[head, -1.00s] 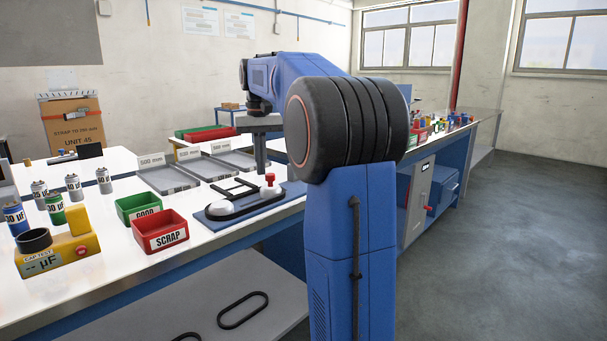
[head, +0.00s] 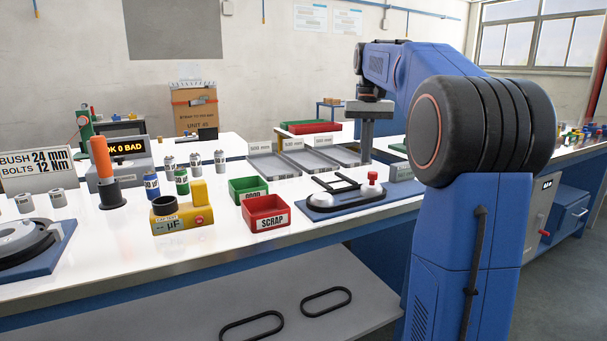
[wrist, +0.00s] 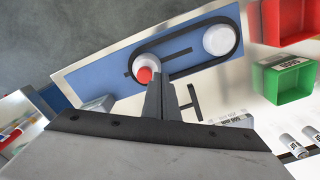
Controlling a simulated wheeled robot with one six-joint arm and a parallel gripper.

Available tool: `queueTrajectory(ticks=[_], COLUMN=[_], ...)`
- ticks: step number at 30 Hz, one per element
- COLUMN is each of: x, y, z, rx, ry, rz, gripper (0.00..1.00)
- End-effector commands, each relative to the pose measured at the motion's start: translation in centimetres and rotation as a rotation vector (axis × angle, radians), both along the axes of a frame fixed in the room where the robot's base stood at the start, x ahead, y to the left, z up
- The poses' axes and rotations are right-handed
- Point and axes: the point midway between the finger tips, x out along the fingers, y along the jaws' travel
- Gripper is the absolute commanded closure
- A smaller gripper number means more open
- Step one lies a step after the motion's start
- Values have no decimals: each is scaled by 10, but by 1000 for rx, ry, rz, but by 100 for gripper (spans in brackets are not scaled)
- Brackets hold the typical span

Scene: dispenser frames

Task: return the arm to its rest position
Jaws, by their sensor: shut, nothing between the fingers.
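My gripper (head: 367,158) hangs pointing down from my blue arm, above the bench. Its fingers are together, with nothing between them; they also show in the wrist view (wrist: 161,92). In the head view it is behind a blue-based fixture (head: 385,196) that has a red knob (head: 372,178) and a dark bar frame. The wrist view shows this fixture below the fingers, with a black belt (wrist: 190,30) around a white pulley and the red-topped post. The fingers appear apart from the fixture, though their exact height is hard to tell.
A red SCRAP bin (head: 266,211) and a green bin (head: 248,188) stand left of the fixture. Grey trays (head: 272,168) lie behind them. A yellow capacitor tester (head: 182,222), capacitors and an orange-handled tool (head: 103,160) stand further left. Two belts lie on the lower shelf (head: 360,290).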

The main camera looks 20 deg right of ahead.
Motion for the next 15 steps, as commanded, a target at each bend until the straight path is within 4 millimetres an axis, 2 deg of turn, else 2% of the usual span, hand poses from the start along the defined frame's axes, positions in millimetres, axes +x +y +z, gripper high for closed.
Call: queueTrajectory(ticks=[5, 8, 15], x=[-2, -10, -53], y=[3, 15, 69], z=[0, -2, -19], rx=[-2, -7, -30], ry=[-4, -15, -75], rz=[4, 20, 99], gripper=[100, 100, 100])
